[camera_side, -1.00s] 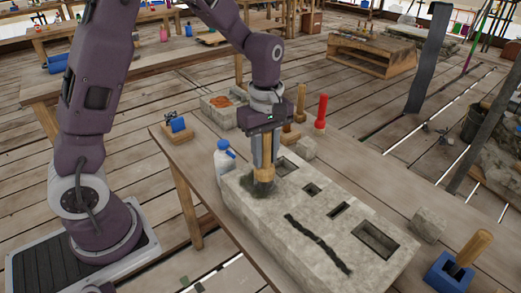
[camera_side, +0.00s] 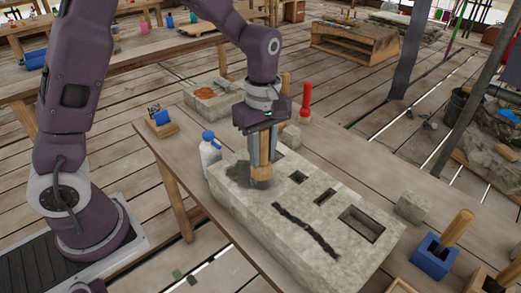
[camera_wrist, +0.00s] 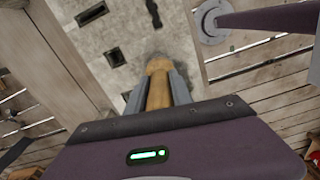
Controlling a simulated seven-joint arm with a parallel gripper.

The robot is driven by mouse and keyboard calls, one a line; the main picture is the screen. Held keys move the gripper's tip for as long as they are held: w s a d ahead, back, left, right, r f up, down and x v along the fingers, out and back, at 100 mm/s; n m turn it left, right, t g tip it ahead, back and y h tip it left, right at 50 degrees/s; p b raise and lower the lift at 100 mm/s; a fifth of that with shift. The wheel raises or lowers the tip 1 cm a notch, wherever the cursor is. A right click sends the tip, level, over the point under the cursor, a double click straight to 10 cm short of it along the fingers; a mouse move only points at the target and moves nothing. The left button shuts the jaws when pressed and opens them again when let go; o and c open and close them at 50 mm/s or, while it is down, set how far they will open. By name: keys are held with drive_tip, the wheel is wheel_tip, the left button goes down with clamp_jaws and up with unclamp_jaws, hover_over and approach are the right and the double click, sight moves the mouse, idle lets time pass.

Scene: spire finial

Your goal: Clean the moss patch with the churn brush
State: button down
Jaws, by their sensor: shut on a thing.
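A pale stone block (camera_side: 300,215) lies on the wooden table. The moss patch (camera_side: 238,172) is a dark smudge on its top at the left end. My gripper (camera_side: 262,162) points down and is shut on the churn brush (camera_side: 260,172), which has a tan wooden handle. The brush stands upright with its lower end at the block's top, at the right edge of the moss patch. Exact contact is hard to tell. In the wrist view, the brush handle (camera_wrist: 158,88) sits between my fingers, and its bristle end is mostly hidden.
The block top has several square recesses (camera_side: 362,222) and a dark crack (camera_side: 308,230). A white bottle with a blue cap (camera_side: 210,150) stands behind its left end. A red-handled tool (camera_side: 306,102) and a blue holder with a wooden handle (camera_side: 434,258) stand nearby.

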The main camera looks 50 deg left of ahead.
drive_tip(key=shift+r, duration=3.55)
drive_tip(key=s+a+n, duration=0.3)
drive_tip(key=a+n, duration=0.1)
drive_tip(key=a, duration=0.5)
drive_tip(key=shift+n, duration=0.3)
drive_tip(key=shift+f, duration=2.85)
drive_tip(key=shift+f, duration=0.75)
